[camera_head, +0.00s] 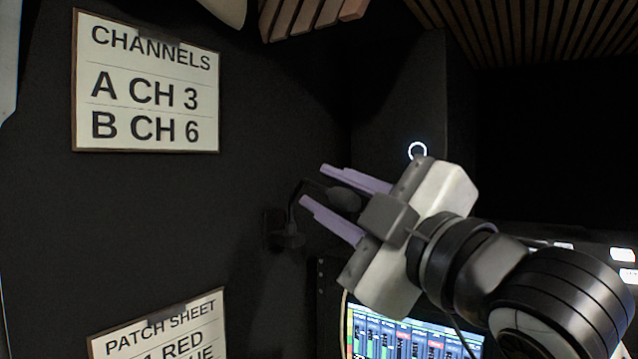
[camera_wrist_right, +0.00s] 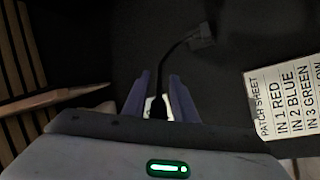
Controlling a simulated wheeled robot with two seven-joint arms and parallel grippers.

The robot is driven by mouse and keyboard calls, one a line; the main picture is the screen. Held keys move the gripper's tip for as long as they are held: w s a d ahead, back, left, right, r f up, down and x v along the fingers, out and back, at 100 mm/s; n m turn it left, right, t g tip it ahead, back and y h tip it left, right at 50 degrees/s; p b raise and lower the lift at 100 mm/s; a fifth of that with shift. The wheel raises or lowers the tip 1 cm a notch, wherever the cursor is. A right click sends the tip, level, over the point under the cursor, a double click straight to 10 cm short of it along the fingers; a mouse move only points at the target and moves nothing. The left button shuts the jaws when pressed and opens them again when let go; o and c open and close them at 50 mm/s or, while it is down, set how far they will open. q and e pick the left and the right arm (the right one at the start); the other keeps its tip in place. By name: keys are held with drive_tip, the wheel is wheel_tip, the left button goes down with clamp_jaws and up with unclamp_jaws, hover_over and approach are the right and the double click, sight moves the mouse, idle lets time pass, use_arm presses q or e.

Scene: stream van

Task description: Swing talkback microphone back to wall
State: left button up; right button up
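The talkback microphone is a dark head (camera_head: 344,198) on a thin bent black neck. The neck rises from a small wall mount (camera_head: 285,236) on the dark wall. My right gripper (camera_head: 314,183) reaches in from the right with its two purple fingers apart. The microphone head lies between the fingers, near the palm. In the right wrist view the neck (camera_wrist_right: 181,45) runs from the mount (camera_wrist_right: 202,36) down between the open fingers (camera_wrist_right: 160,76). I cannot tell whether either finger touches the microphone. My left gripper is not in view.
A CHANNELS sign (camera_head: 146,82) hangs on the wall at upper left. A PATCH SHEET sign (camera_head: 160,330) is below. A lit screen (camera_head: 405,338) stands under my right gripper. Wooden slats (camera_head: 310,15) run overhead. The wall between the signs and the mount is bare.

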drive_tip(key=shift+x, duration=1.25)
clamp_jaws()
